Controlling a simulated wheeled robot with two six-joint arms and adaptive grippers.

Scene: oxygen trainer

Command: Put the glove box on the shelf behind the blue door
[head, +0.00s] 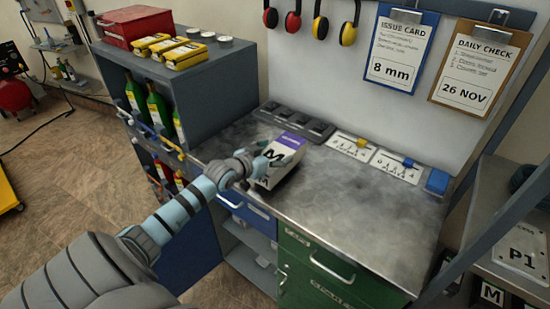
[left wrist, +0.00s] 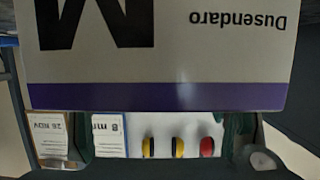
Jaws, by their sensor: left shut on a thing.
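The glove box (head: 283,158) is white with a purple end and a black M. My left gripper (head: 268,163) is shut on it over the steel worktop. I cannot tell whether the box touches the worktop. In the left wrist view the glove box (left wrist: 200,55) fills the upper part, its print upside down. A dark blue panel (head: 190,258), which looks like the blue door standing open, is at the bench's lower left. Beside it, under a blue drawer (head: 246,213), is an open compartment with a grey shelf (head: 250,246). My right gripper is out of view.
Green drawers (head: 320,262) are right of the compartment. A grey cabinet (head: 200,80) with green bottles (head: 159,108) stands left. A dark tray (head: 293,122) and switch panels (head: 352,146) line the worktop's back. The worktop's right part is clear.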

